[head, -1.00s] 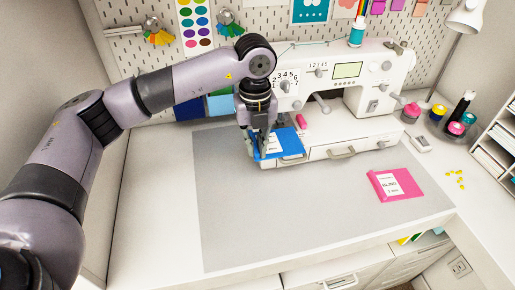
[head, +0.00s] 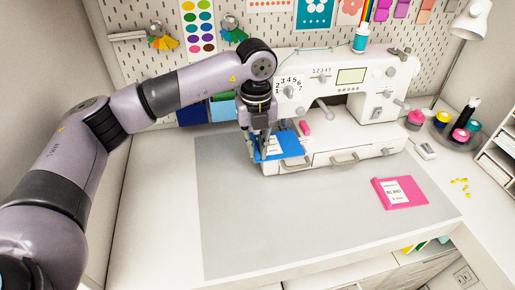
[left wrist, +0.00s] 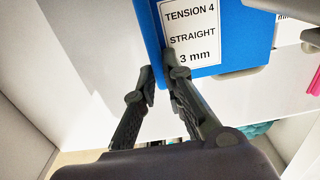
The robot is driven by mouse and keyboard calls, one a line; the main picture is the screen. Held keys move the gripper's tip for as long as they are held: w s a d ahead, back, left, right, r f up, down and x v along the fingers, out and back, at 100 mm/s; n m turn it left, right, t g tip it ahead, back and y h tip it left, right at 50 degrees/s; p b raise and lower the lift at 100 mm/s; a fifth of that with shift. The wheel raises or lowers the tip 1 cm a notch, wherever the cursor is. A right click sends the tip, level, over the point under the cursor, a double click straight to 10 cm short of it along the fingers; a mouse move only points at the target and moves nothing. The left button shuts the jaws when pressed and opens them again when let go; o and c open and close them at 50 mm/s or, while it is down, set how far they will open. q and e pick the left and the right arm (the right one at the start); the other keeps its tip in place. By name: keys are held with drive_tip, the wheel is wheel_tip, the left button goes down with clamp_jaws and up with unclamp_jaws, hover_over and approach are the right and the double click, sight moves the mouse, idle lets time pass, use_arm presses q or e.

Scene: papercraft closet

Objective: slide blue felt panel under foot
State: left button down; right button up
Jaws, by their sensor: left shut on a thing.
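The blue felt panel (head: 291,147) with a white label is at the left end of the white sewing machine (head: 350,90), over the front edge of its bed. In the left wrist view the panel (left wrist: 235,30) fills the top centre, and its label reads "TENSION 4 STRAIGHT 3 mm". My left gripper (head: 260,153) is shut on the panel's left part, with its fingertips (left wrist: 157,72) by the label. The presser foot is hidden behind my gripper and wrist in the head view. I cannot tell whether the panel touches the bed. My right gripper is out of view.
A pink labelled panel (head: 400,192) lies on the grey mat (head: 290,220) at right. A small pink piece (head: 304,128) is on the machine bed. Thread spools stand on a round tray (head: 440,128) to the right. The middle of the mat is clear.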

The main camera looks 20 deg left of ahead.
sight(254, 137)
use_arm(q)
drive_tip(key=shift+w+a+f, duration=0.1)
drive_tip(key=shift+w+a, duration=0.4)
drive_tip(key=shift+w, duration=0.2)
drive_tip(key=shift+w+a, duration=0.45)
drive_tip(key=shift+w, duration=0.2)
drive_tip(key=shift+b, duration=0.3)
drive_tip(key=c, duration=1.6)
unclamp_jaws()
